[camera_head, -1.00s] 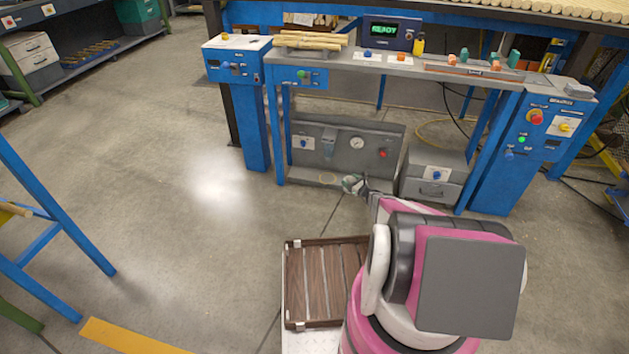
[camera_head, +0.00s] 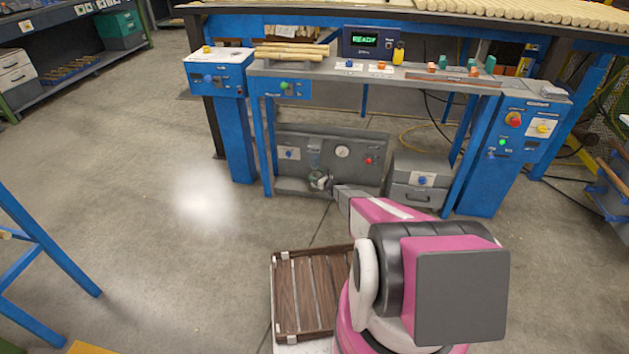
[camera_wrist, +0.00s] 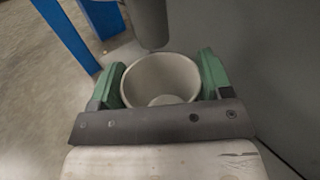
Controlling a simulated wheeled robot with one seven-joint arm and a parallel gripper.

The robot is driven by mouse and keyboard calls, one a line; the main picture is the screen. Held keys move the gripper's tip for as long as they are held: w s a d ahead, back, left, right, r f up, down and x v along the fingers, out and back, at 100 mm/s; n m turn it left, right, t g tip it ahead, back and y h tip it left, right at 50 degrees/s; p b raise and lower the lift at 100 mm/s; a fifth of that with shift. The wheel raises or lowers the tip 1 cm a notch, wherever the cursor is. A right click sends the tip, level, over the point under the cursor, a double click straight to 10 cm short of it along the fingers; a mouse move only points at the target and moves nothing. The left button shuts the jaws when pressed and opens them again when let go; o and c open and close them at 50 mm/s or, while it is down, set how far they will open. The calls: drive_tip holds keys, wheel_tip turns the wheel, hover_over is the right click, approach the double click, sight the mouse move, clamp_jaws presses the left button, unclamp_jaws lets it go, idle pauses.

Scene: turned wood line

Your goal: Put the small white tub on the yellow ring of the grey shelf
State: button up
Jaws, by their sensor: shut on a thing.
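The small white tub (camera_wrist: 163,72) is between the green fingers of my gripper (camera_wrist: 160,82) in the wrist view. Its open mouth faces the camera and it looks empty inside. In the head view my gripper (camera_head: 320,180) is at the grey shelf (camera_head: 290,186), below the grey spout (camera_head: 315,146) on the panel. The spout (camera_wrist: 149,22) also shows just beyond the tub in the wrist view. The yellow ring is hidden now behind my gripper and the tub. I cannot tell whether the tub touches the shelf.
The grey back panel (camera_head: 350,172) carries a gauge and knobs. A grey drawer box (camera_head: 419,190) stands right of the shelf. Blue legs (camera_head: 268,150) flank the shelf on the left. A brown slatted crate (camera_head: 310,290) is beside my base.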

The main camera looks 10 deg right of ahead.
drive_tip(key=shift+w+a, duration=0.15)
drive_tip(key=shift+w, duration=0.1)
drive_tip(key=f, duration=0.1)
drive_tip(key=w+f, duration=0.1)
drive_tip(key=shift+a+f, duration=0.25)
drive_tip(key=shift+f, duration=0.1)
drive_tip(key=shift+s+f, duration=0.15)
drive_tip(key=shift+f, duration=0.25)
drive_tip(key=shift+f, duration=0.2)
drive_tip(key=o, duration=0.9)
drive_tip(key=shift+r, duration=0.15)
